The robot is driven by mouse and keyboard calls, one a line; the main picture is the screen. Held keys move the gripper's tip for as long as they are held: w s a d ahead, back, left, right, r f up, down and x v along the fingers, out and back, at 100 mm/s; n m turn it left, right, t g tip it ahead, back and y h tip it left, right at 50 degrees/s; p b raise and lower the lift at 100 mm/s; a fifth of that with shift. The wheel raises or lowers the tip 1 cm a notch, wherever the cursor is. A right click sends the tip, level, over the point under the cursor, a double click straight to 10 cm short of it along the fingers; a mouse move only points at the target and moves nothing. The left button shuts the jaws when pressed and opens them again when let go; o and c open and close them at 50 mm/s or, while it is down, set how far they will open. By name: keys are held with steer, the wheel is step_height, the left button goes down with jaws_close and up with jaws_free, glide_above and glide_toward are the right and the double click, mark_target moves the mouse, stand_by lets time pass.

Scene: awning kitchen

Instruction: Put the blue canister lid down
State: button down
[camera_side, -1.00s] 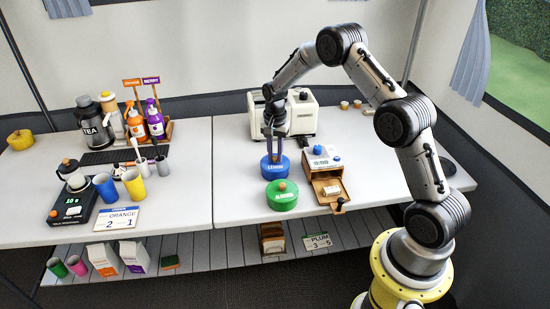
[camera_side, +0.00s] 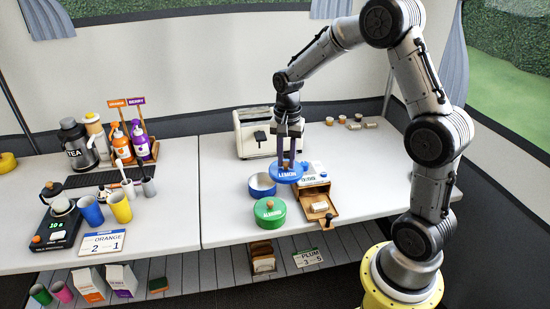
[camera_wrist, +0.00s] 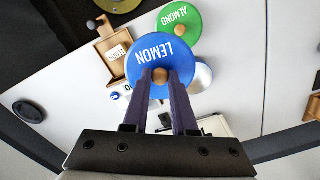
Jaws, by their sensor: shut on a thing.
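The blue canister lid (camera_side: 285,175), marked LEMON, is raised above the table in the side view. My gripper (camera_side: 287,164) is shut on its wooden knob. The wrist view shows the blue lid (camera_wrist: 161,50) large below my fingers, with the knob (camera_wrist: 160,75) between the fingertips. The open blue canister (camera_side: 262,186) stands on the table to the left of the lid, uncovered. In the wrist view the lid covers most of the canister (camera_wrist: 201,77), and only part of its wall shows.
The green ALMOND canister (camera_side: 270,212) stands in front, its lid on. A wooden box with an open drawer (camera_side: 319,206) is close on the right, and the lid hangs partly over it. A toaster (camera_side: 262,135) stands behind. The table left of the canisters (camera_side: 222,190) is clear.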

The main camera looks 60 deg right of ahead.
steer(key=shift+s+a+r, duration=0.25)
steer(key=shift+s+r, duration=0.1)
steer(key=shift+s, duration=0.4)
steer(key=shift+w+r, duration=0.2)
steer(key=shift+r, duration=0.05)
steer(key=shift+n, duration=0.5)
steer(key=w+f, duration=0.4)
steer(key=w, duration=0.3)
steer(key=w+a+f, duration=0.1)
steer(key=w+f, duration=0.3)
steer(key=w, duration=0.3)
steer(key=w+a+f, duration=0.1)
steer(key=w+f, duration=0.4)
steer(key=w, duration=0.2)
steer(key=shift+w+a+f, duration=0.1)
steer(key=shift+w+a, duration=0.05)
steer(key=shift+w, duration=0.05)
steer(key=shift+w+f, duration=0.35)
steer(key=shift+f, duration=0.15)
steer(key=shift+w+f, duration=0.1)
steer(key=shift+f, duration=1.45)
steer(key=shift+f, duration=0.1)
